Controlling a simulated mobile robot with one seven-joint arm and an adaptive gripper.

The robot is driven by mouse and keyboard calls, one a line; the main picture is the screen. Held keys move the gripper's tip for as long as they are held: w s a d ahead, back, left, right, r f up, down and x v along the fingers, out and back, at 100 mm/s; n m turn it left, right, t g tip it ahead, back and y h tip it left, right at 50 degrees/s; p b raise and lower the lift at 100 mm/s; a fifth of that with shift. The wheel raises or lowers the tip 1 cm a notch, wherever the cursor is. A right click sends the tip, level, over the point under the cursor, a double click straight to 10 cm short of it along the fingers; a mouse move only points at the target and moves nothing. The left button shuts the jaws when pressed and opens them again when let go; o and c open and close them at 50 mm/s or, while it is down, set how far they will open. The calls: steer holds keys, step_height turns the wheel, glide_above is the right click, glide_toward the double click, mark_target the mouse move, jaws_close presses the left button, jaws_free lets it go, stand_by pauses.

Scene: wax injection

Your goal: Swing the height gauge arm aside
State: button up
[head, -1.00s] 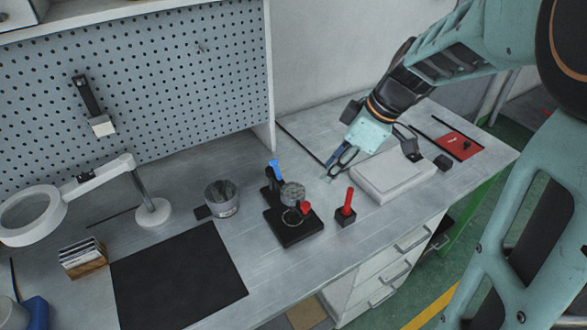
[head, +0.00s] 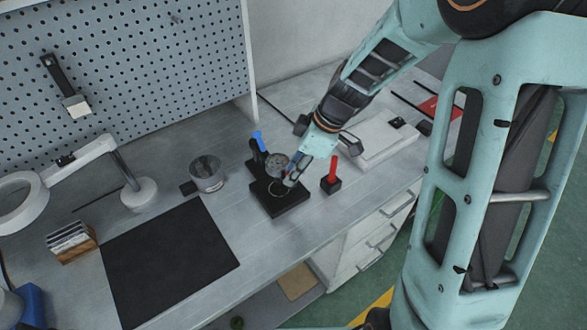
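The gauge device stands on the workbench in the head view. It has a black base (head: 285,207), a blue-tipped upright lever (head: 258,141) at its back left and a round grey disc-like part (head: 277,165) above the base. A small patch of red at the device's right side shows beside my gripper (head: 291,180). My gripper reaches in from the upper right, its fingers low over the right side of the device. The fingers are small and overlap the device, so I cannot tell whether they touch or grip it. My gripper hides part of the device's right side.
A red-handled tool in a black block (head: 332,185) stands close to the right of the device. A metal cup (head: 206,174) stands to the left, with a black mat (head: 168,262) in front. A pale flat box (head: 381,146) lies behind right. A magnifier lamp stands at far left.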

jaws_close()
stand_by(0.4)
